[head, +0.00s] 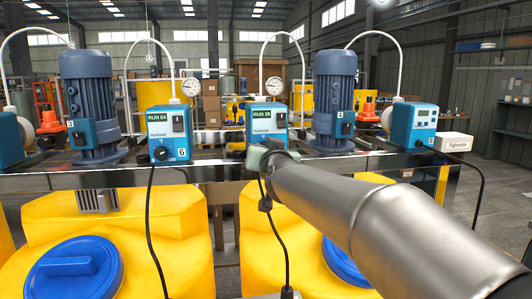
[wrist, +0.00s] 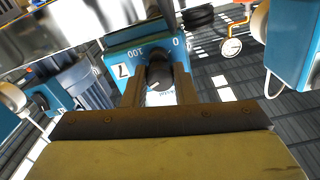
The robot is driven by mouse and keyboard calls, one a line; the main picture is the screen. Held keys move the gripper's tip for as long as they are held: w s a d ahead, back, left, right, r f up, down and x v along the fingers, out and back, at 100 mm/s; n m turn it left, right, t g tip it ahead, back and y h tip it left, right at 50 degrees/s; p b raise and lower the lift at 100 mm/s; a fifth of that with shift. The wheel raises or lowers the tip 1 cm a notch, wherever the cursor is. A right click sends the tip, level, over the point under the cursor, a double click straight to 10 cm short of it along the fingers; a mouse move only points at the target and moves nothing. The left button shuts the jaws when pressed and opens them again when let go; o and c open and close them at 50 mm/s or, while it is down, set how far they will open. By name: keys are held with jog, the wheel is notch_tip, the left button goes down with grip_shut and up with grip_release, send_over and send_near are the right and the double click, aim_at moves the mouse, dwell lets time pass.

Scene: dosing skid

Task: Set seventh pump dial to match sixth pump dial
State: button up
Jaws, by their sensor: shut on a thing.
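The sixth pump (head: 179,132) is a blue box with a green display that seems to read RUN 64. Its black dial (head: 161,153) sits low on the front, left of the label 6. The seventh pump (head: 268,117) stands to its right, and its small display seems to read RUN 76. My gripper (head: 264,152) covers the lower front of this pump in the head view. In the wrist view the pump is upside down, with the label 7 and scale marks 0 and 100. There my gripper (wrist: 160,80) is shut on the black seventh pump dial (wrist: 157,71), one finger on each side.
Blue motors (head: 90,95) and (head: 334,92) stand on either side of the two pumps. Pump 8 (head: 412,124) and a white box (head: 453,142) are at the right. Black cables hang in front of yellow tanks (head: 187,225).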

dwell(0.3)
jog(key=o, duration=1)
jog(key=p+v, duration=0.2)
jog(key=v, duration=1.5)
jog(key=shift+s, duration=0.2)
